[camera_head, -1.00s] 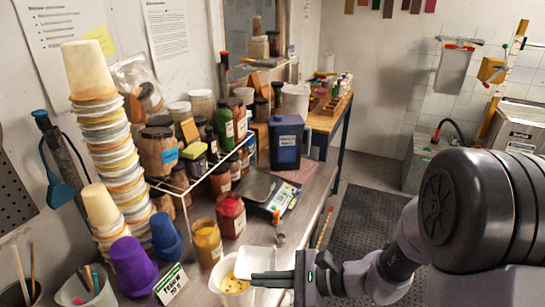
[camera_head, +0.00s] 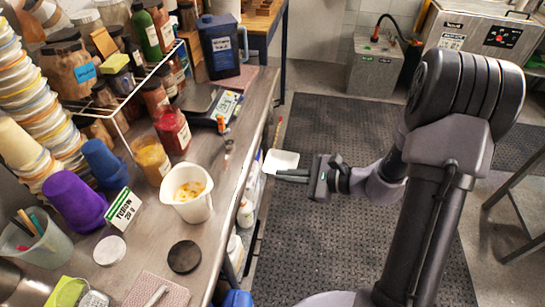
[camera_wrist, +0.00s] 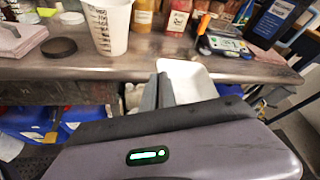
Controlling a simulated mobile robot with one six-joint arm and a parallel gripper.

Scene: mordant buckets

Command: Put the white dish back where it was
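The white dish (camera_head: 281,161) is a small shallow tray held out past the bench's front edge, above the dark floor mat. It looks empty and roughly level. My gripper (camera_head: 292,175) is shut on the dish's near edge. In the wrist view the dish (camera_wrist: 190,78) sticks out beyond the fingers (camera_wrist: 160,92), in front of the bench edge. The scale (camera_head: 223,108) stands on the bench behind it with nothing clearly on its pan. The white beaker (camera_head: 188,192) has yellow-orange powder inside and stands left of the dish.
A red jar (camera_head: 173,131) and yellow jar (camera_head: 151,158) stand between the beaker and the rack. An orange-tipped tool (camera_head: 221,124) lies by the scale. A blue jug (camera_head: 221,47) is behind it. A black disc (camera_head: 185,256) lies near the front edge.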

